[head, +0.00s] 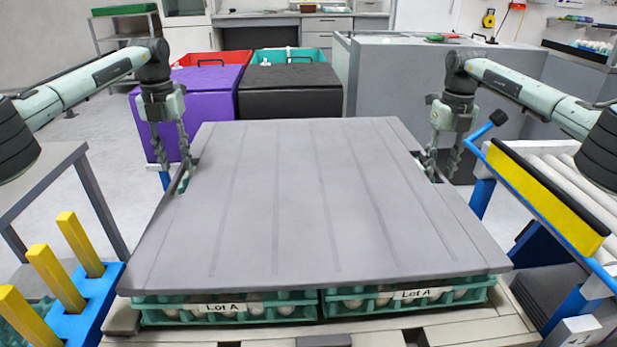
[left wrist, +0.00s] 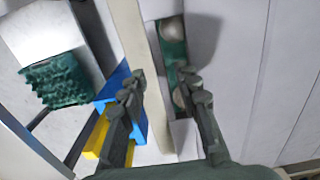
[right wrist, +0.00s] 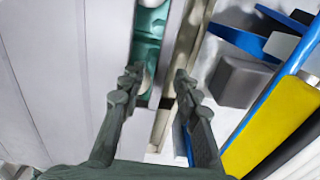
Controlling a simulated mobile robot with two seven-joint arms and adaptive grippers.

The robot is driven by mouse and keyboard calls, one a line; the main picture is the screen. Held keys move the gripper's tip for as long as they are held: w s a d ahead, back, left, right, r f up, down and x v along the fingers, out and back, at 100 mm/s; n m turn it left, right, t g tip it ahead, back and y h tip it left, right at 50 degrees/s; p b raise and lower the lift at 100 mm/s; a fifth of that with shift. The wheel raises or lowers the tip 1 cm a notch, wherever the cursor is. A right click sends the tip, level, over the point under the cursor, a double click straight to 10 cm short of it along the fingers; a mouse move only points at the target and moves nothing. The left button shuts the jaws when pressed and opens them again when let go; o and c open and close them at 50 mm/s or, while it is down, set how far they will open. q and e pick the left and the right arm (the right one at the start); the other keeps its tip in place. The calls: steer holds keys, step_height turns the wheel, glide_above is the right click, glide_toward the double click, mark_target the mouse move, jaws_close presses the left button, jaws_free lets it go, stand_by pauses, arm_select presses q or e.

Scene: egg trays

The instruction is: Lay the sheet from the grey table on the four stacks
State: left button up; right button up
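The grey sheet (head: 300,200), with shallow lengthwise grooves, lies flat over the stacks. Two front green egg trays, left (head: 225,309) and right (head: 405,297), show under its near edge with "Lot A" labels; the far stacks are mostly hidden beneath it. My left gripper (head: 177,170) is open at the sheet's left edge; in the left wrist view its fingers (left wrist: 165,83) stand apart, with green tray and eggs visible beside the sheet. My right gripper (head: 440,170) is open at the right edge; in the right wrist view its fingers (right wrist: 157,80) are apart and empty.
A pallet (head: 440,328) lies under the trays. A grey table (head: 45,175) and a blue rack with yellow posts (head: 80,245) stand left. A roller conveyor with a yellow-and-black side (head: 545,195) stands close right. Purple (head: 205,105) and black (head: 290,90) boxes stand behind.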

steer(key=shift+r, duration=0.1)
arm_select(q)
step_height(320, 180, up, 10)
arm_select(e)
step_height(320, 180, up, 12)
stand_by(0.5)
arm_select(q)
steer(key=shift+f, duration=0.1)
